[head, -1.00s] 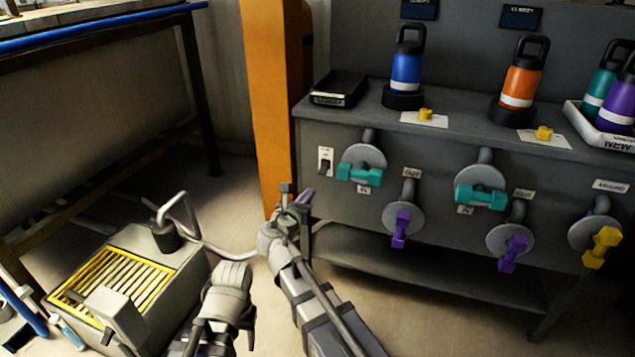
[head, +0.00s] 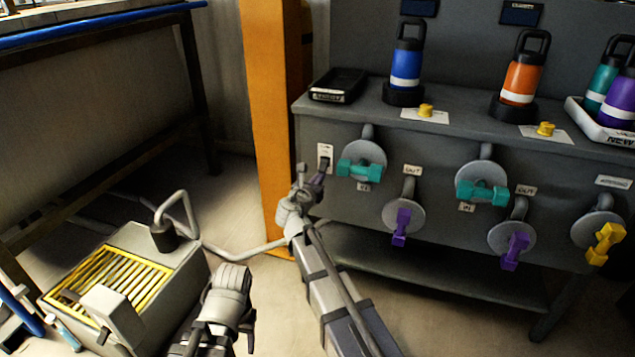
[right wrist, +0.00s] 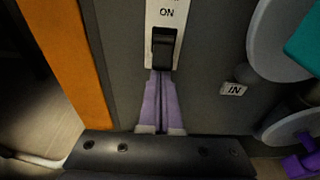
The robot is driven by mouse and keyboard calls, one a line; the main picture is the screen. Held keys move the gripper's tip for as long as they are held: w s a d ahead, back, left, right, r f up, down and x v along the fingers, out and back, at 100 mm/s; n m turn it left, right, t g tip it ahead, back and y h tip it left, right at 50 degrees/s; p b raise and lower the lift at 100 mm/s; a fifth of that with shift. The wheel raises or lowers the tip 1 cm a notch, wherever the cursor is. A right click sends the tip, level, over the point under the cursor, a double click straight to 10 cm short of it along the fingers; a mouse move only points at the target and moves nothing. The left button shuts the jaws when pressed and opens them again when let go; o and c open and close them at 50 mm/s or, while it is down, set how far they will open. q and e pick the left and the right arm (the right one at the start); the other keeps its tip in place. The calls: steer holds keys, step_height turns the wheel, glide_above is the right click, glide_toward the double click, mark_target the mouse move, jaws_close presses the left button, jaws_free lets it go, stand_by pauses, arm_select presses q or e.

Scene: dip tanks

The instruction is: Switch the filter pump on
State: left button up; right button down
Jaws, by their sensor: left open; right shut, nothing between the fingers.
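The switch (head: 325,153) is a black rocker on a white plate at the left end of the grey bench's front. In the right wrist view the black rocker (right wrist: 164,48) sits just below the word ON. My right gripper (head: 318,181) is shut and empty, just below the switch. In the right wrist view its purple fingertips (right wrist: 161,74) point up at the rocker's lower edge; I cannot tell whether they touch it. My left gripper (head: 247,334) is low in the head view, away from the bench, with its fingers mostly hidden.
An orange post (head: 265,130) stands left of the bench. Teal valve handles (head: 359,170) and purple ones (head: 401,228) project from the front, right of the switch. A grey box with a yellow grille (head: 110,282) and pipe stands on the floor at left.

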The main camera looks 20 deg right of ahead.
mark_target(319, 171)
steer(key=shift+r, duration=0.1)
steer(key=r+g+y+p, duration=0.1)
steer(key=r+g+p, duration=0.1)
steer(key=p, duration=0.5)
steer(key=r+g+y+p, duration=0.1)
steer(key=g+y+p, duration=0.1)
steer(key=p, duration=0.5)
steer(key=shift+s+a+r+g, duration=0.2)
steer(key=shift+r+g, duration=0.2)
steer(key=shift+s+f+g+y, duration=0.15)
steer(key=shift+f+g+y, duration=0.15)
steer(key=shift+f, duration=0.25)
steer(key=shift+r, duration=0.15)
steer(key=shift+r+p, duration=0.75)
steer(key=shift+p, duration=0.1)
